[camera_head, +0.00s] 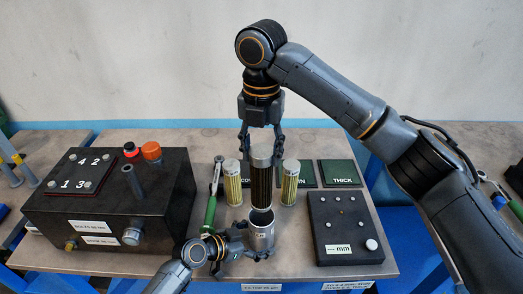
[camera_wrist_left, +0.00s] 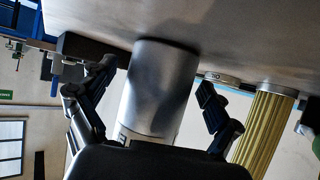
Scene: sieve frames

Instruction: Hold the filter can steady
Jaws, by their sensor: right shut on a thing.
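The filter can (camera_head: 261,239) is a silver metal cylinder standing at the table's front; it fills the middle of the left wrist view (camera_wrist_left: 158,95). My left gripper (camera_head: 238,242) is open, with one finger on each side of the can and gaps showing between fingers and can. My right gripper (camera_head: 262,143) points down from above and is shut on a dark pleated filter element (camera_head: 261,185) with a silver top. The element is upright over the can, its lower end at the can's mouth; I cannot tell whether it has entered.
Two yellow pleated filters (camera_head: 233,184) (camera_head: 290,183) stand close on either side of the element. A green-handled tool (camera_head: 210,212) lies left of the can. A dark box (camera_head: 110,200) is at left, a black panel (camera_head: 343,228) at right, green mats (camera_head: 339,173) behind.

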